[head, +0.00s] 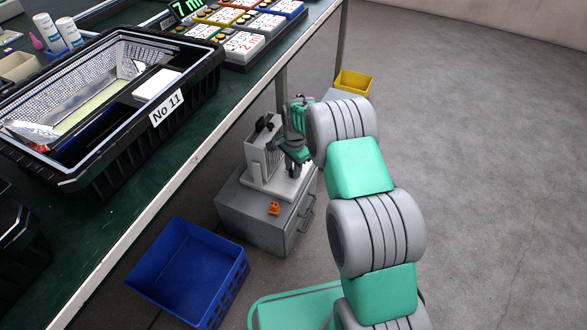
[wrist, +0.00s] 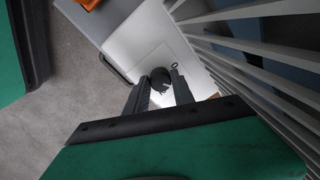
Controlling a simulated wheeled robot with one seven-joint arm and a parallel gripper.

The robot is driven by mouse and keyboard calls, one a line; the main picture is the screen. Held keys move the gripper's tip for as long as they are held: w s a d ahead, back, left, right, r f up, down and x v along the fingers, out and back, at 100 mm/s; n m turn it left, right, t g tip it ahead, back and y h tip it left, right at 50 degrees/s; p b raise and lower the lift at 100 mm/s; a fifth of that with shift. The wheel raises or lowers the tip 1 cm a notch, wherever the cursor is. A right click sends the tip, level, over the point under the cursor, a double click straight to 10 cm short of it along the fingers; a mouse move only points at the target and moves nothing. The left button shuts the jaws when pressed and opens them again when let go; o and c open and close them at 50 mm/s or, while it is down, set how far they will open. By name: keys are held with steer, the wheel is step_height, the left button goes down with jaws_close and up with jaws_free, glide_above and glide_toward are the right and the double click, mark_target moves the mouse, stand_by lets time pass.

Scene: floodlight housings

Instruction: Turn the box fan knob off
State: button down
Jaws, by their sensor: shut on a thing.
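The box fan (head: 262,153) is a light grey slatted unit on a white base, standing on a grey drawer cabinet. Its slats (wrist: 250,65) run along the right of the wrist view. The fan knob (wrist: 160,76) is small, round and dark, on the white base, with a small dark mark beside it. My gripper (wrist: 161,86) reaches down over the base, its two dark fingers on either side of the knob and shut on it. In the head view my gripper (head: 292,165) is beside the fan, and the knob is hidden there.
The grey cabinet (head: 240,212) bears a small orange object (head: 273,208). A blue crate (head: 175,265) stands on the floor in front. A long table (head: 190,135) with a black tote (head: 130,150) runs along the left. A yellow bin (head: 353,82) lies behind. Floor at right is clear.

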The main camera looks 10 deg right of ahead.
steer(key=shift+s, duration=0.1)
steer(key=n+p, duration=0.2)
steer(key=n, duration=0.3)
steer(key=shift+d, duration=0.1)
steer(key=n, duration=0.6)
steer(key=shift+f+n+g+p, duration=0.1)
steer(key=shift+n+g+p, duration=0.2)
steer(key=shift+n+p, duration=0.1)
stand_by(0.4)
steer(key=c, duration=1.1)
jaws_free()
steer(key=r+p, duration=0.1)
steer(key=r, duration=0.3)
steer(key=r+p, duration=0.1)
steer(key=r, duration=0.3)
steer(key=shift+d+p, duration=0.2)
steer(key=shift+p, duration=0.15)
